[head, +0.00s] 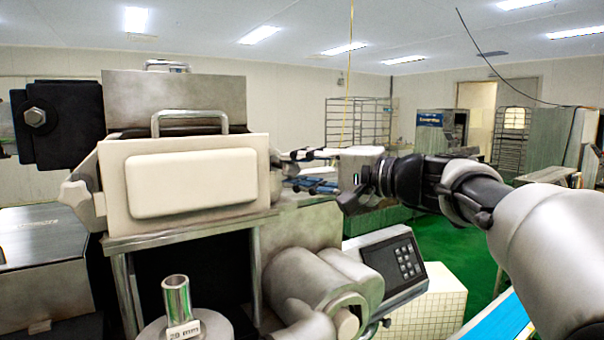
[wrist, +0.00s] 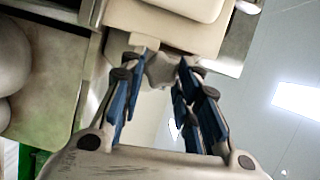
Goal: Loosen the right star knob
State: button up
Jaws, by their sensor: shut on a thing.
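The right star knob (wrist: 161,70) is a pale grey lobed knob between my fingertips in the wrist view. In the head view it is mostly hidden at the right side of the cream-fronted hopper housing (head: 118,190). My gripper (wrist: 157,76) has its blue-padded fingers on either side of the knob and is shut on it. In the head view my gripper (head: 290,168) reaches in from the right, with its fingers pointing left at the housing's side. The left star knob (head: 77,196) stands out on the housing's left side.
A control panel with a keypad (head: 395,265) stands below my gripper. A metal cylinder (head: 305,280) and a short steel tube (head: 176,298) are lower in front. A black block with a bolt (head: 60,120) is at upper left. Wire racks (head: 358,122) stand farther back.

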jog(key=shift+m, duration=0.3)
jog(key=o, duration=1.1)
jog(key=shift+c, duration=0.2)
jog(key=v, duration=1.2)
jog(key=shift+f, duration=0.15)
